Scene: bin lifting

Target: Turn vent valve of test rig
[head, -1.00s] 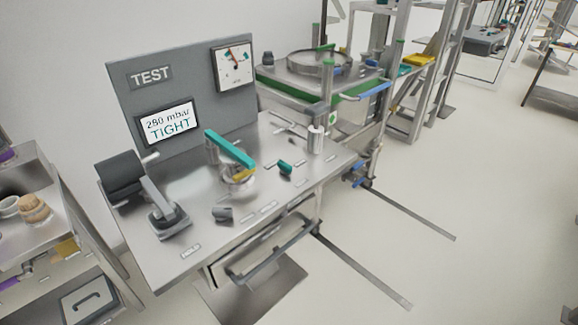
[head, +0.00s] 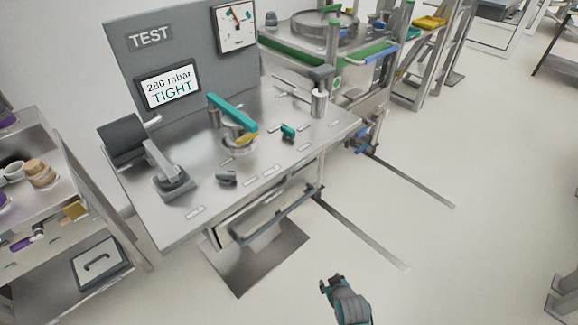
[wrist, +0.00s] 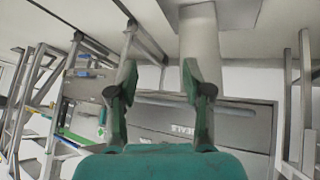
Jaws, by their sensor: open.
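The test rig is a steel bench (head: 215,200) with a grey back panel (head: 193,60) marked TEST. Its display (head: 169,86) reads "280 mbar TIGHT", and a dial gauge (head: 236,28) sits at upper right. On the bench are a teal bar clamp (head: 232,112), a small teal knob (head: 288,131) and a small dark grey knob (head: 226,177). The small labels are unreadable, so I cannot tell which is the vent valve. My gripper (head: 331,285) is well in front of the bench, touching nothing visible. In the wrist view my gripper (wrist: 158,78) is open and empty.
A grey lever device (head: 165,172) stands at the bench's left. A dark-topped cylinder (head: 319,103) stands at its right. A handle bar (head: 275,215) runs along the front. A cart (head: 75,225) stands left. Floor before the bench is clear, apart from two low rails (head: 360,238).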

